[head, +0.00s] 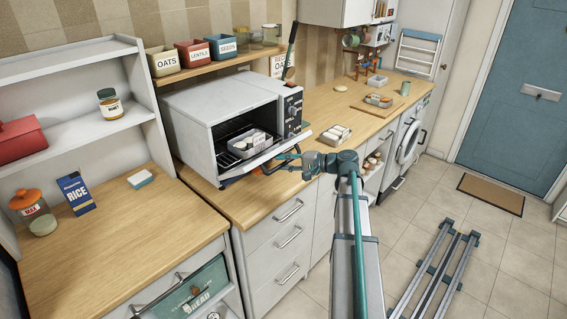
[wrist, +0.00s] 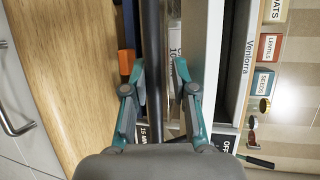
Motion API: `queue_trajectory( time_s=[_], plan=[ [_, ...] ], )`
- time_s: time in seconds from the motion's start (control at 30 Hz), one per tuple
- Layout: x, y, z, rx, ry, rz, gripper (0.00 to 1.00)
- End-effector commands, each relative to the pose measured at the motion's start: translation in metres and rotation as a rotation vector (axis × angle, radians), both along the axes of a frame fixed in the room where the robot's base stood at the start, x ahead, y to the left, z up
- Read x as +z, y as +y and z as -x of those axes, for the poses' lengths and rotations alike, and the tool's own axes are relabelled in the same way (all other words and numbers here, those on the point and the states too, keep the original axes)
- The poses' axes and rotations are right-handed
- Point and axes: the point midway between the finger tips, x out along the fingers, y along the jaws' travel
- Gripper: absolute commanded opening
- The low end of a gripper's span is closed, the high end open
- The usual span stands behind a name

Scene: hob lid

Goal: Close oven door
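The white countertop oven (head: 222,112) stands on the wooden counter, its front opening uncovered. Its door (head: 252,164) is lowered outward along the bottom of the opening. A grey tray (head: 250,146) with pale packaged contents sits inside the oven. My gripper (head: 284,160) is at the outer edge of the door, above the counter's front edge. In the wrist view my gripper (wrist: 160,68) has its fingers apart, with a dark bar (wrist: 151,45), apparently the door handle, running between them. The bar lies nearer the left finger, with a gap to the right finger. Firm contact cannot be made out.
An orange object (wrist: 126,62) lies beside the left finger. A carton of pale items (head: 335,134) stands on the counter right of the oven. A shelf of labelled tins (head: 193,54) hangs above.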

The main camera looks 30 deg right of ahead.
Motion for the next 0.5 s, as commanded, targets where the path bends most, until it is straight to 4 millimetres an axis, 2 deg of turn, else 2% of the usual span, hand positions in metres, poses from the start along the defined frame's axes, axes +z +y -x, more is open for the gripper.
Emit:
queue_trajectory(
  time_s=[0.17,0.5],
  plan=[
    [0.005,-0.015,0.016,-0.003,-0.001,0.000,0.25],
    [0.019,-0.058,0.062,-0.003,-0.001,0.000,0.25]
  ],
)
